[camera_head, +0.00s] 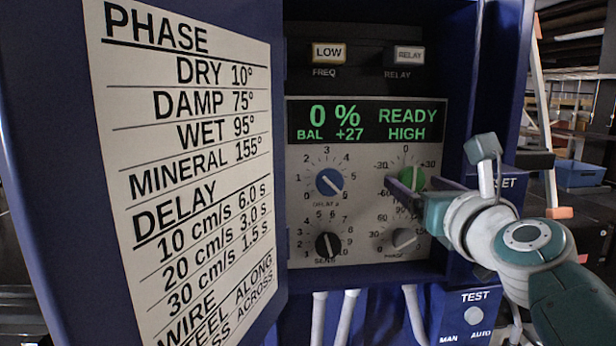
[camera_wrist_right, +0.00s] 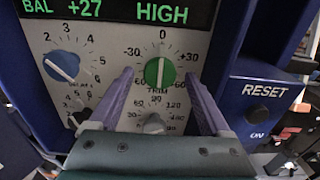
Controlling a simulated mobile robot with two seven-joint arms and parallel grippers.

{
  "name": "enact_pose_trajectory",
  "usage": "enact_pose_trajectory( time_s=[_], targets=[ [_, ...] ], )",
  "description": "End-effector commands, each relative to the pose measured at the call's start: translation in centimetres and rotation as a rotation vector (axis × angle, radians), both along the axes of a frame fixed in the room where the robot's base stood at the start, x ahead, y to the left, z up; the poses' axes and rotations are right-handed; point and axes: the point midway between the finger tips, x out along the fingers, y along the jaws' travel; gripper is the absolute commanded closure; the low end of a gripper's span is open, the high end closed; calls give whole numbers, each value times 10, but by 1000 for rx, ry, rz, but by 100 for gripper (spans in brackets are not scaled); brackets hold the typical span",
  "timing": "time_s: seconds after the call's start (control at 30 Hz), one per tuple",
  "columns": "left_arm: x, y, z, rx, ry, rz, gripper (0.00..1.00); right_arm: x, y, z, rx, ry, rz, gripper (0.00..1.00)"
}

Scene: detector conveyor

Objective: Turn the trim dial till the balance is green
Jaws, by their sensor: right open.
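The green trim dial (camera_head: 414,177) is on the lower panel, under the display. In the right wrist view the dial (camera_wrist_right: 160,72) has its white line close to upright, under the 0 mark. My right gripper (camera_wrist_right: 159,76) is open, its two purple fingers at the left and right of the dial with gaps between. It also reaches in from the right in the head view (camera_head: 414,186). The display (camera_head: 366,122) reads 0 %, BAL +27, READY and HIGH in green letters. My left gripper is not in view.
Close to the trim dial are the blue delay dial (camera_head: 330,182), the black sens dial (camera_head: 328,245) and the grey phase dial (camera_head: 403,239). The open door with a chart (camera_head: 190,150) stands at the left. A RESET panel (camera_wrist_right: 264,91) is at the right.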

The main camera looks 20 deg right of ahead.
Motion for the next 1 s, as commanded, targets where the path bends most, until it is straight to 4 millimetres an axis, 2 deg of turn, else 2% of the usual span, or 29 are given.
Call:
enact_pose_trajectory(
  time_s=[0.3,0.33,1.0],
  targets=[
    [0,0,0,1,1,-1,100,-1,-1,0,-1,1,0,19],
    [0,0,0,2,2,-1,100,-1,-1,0,-1,1,0,21],
    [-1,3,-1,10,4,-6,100,-1,-1,0,-1,1,-1,96]
  ],
)
